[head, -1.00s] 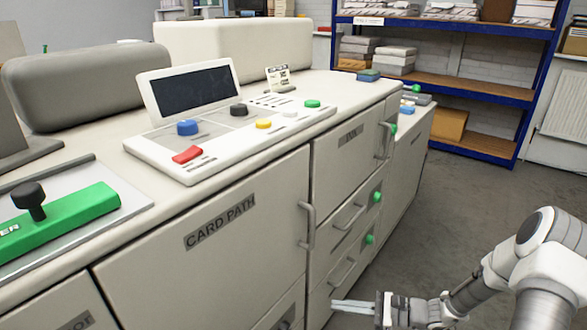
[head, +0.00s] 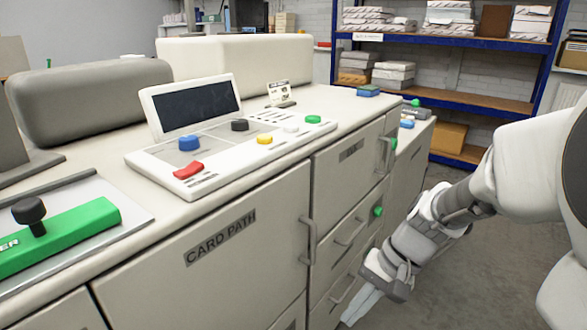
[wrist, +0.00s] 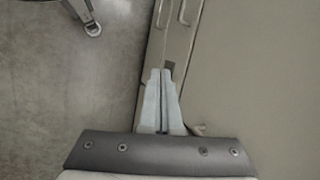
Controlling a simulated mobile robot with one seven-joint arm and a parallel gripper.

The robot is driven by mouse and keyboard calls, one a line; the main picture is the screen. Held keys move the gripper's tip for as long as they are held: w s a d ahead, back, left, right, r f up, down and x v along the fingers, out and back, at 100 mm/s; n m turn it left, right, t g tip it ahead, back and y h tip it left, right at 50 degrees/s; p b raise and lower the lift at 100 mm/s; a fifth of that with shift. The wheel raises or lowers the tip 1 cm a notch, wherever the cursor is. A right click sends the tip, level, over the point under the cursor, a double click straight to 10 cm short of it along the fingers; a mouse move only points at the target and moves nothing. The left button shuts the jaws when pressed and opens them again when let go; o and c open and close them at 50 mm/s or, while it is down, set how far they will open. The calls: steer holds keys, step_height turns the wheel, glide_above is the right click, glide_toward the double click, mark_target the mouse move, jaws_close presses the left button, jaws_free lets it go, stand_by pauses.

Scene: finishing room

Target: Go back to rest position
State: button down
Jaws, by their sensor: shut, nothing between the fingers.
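My gripper (head: 357,308) is low at the right in the head view, in front of the drawers of the cream machine. Its two pale fingers lie together and are empty. In the wrist view the shut fingers (wrist: 161,102) point at the edge between the machine's front and the grey floor. My arm comes in from the right edge of the head view and hides part of the floor, the shelf unit and the lower drawers.
The cream machine (head: 215,275) fills the left and middle, with a "CARD PATH" door, drawers and handles. On its top are a control panel (head: 225,148) with coloured buttons and a green lever bar (head: 70,235). A blue shelf unit (head: 450,78) stands behind. Grey floor (head: 440,285) lies right.

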steer(key=s+d+r+n+t+h, duration=0.3)
steer(key=s+r+n+t+h, duration=0.25)
steer(key=s+r, duration=0.55)
step_height(320, 180, up, 20)
steer(key=w+p, duration=0.1)
steer(key=p, duration=1.9)
steer(key=shift+w+d+r, duration=0.15)
steer(key=shift+w+r, duration=0.05)
steer(key=shift+r, duration=0.05)
steer(key=shift+t, duration=0.25)
